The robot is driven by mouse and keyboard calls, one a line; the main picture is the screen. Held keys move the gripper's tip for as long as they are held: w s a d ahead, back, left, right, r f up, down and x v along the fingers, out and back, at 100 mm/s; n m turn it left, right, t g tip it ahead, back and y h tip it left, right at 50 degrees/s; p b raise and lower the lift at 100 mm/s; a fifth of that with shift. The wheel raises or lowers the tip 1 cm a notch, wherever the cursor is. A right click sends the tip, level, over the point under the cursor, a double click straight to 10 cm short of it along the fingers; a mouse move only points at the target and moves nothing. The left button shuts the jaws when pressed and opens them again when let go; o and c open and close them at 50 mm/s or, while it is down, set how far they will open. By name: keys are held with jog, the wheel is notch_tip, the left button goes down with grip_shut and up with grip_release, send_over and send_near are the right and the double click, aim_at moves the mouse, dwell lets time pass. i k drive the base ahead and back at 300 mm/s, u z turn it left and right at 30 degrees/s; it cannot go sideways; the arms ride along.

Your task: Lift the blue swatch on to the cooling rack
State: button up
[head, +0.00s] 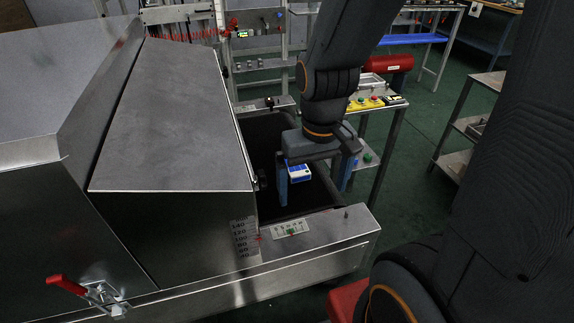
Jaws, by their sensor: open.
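My gripper (313,194) points down over the dark belt (265,140) at the dryer's open end, with its two fingers spread wide. A small blue and white piece (299,173), which may be the blue swatch, shows between the fingers, nearer the left one. I cannot tell whether it lies on the belt or is part of the gripper. Which of the stands is the cooling rack is not clear; a metal shelf rack (452,152) stands at the right edge, partly hidden by my arm.
The dryer's sloping metal hood (175,115) rises left of the gripper. A metal ledge (320,235) with a scale runs along the front.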

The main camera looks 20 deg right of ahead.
aim_at(296, 174)
jog(key=u, duration=0.05)
jog(key=k, duration=1.05)
jog(key=z, duration=0.55)
jog(key=i, duration=1.4)
jog(key=u, duration=0.5)
